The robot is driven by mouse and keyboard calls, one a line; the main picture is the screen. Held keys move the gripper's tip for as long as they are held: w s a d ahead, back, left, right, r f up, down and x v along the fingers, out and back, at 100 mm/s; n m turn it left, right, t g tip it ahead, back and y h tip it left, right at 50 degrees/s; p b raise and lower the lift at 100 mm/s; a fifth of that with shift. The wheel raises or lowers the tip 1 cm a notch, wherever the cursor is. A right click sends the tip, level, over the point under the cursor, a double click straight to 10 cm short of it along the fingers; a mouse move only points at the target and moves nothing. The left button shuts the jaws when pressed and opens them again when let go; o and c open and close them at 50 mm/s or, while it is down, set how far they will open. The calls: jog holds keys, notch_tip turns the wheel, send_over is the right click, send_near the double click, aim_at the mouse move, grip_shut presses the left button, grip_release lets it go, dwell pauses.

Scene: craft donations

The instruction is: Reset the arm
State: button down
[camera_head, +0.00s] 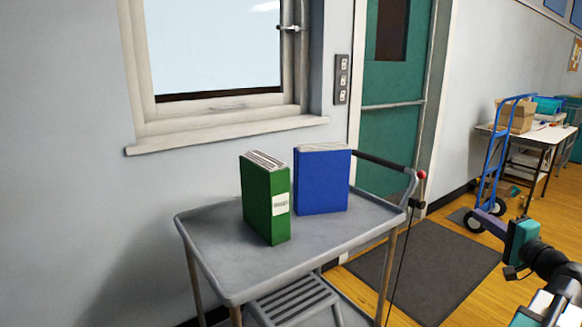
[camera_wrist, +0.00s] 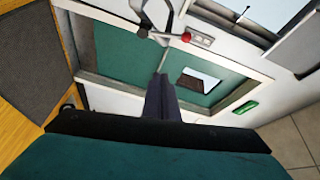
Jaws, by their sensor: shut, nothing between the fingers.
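My gripper (camera_head: 476,216) is at the right of the head view, raised in front of the wooden floor and clear of the cart. Its dark fingers are together with nothing between them. In the wrist view the closed fingers (camera_wrist: 160,82) point toward the teal door (camera_wrist: 130,55), which looks turned on its side. My arm enters from the lower right corner of the head view, and most of it is out of frame.
A grey cart (camera_head: 220,262) holds an upright green binder (camera_head: 267,205) and a blue binder (camera_head: 322,182). A red knob (camera_head: 421,175) is by its handle. A blue hand truck (camera_head: 492,150) and a table (camera_head: 535,134) with boxes stand at right. A dark mat (camera_head: 440,270) lies on the floor.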

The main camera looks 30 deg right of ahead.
jog(key=w+a+f+n+g+y+p, duration=0.2)
jog(key=w+a+f+y, duration=0.1)
jog(key=w+a+f, duration=0.4)
jog(key=w+a+f+n+g+y+p, duration=0.1)
jog(key=w+a+f+y+p, duration=0.15)
jog(key=w+a+f, duration=0.5)
jog(key=w+a+f+n+g+y+p, duration=0.25)
jog(key=w+a+f, duration=0.25)
jog(key=a+f, duration=0.4)
jog(key=w+a+f+n+g+y+p, duration=0.2)
jog(key=w+a+f+g, duration=0.2)
jog(key=a+f, duration=0.5)
jog(key=s+a+f+n+g+p, duration=0.2)
jog(key=s+a+f+g+p, duration=0.3)
jog(key=a, duration=0.6)
jog(key=s+a+f+n+g, duration=0.2)
jog(key=a+f+n, duration=0.1)
jog(key=a+f, duration=0.55)
jog(key=s+a+f+n+g+h+p, duration=0.2)
jog(key=s+a, duration=0.4)
jog(key=s, duration=0.3)
jog(key=s+a+f+n+g+h+p, duration=0.2)
jog(key=s+a+n+g+p, duration=0.1)
jog(key=s, duration=0.7)
jog(key=a+n+g, duration=0.1)
jog(key=a+n, duration=0.1)
jog(key=shift+s+a+p, duration=0.25)
jog(key=shift+a+p, duration=0.15)
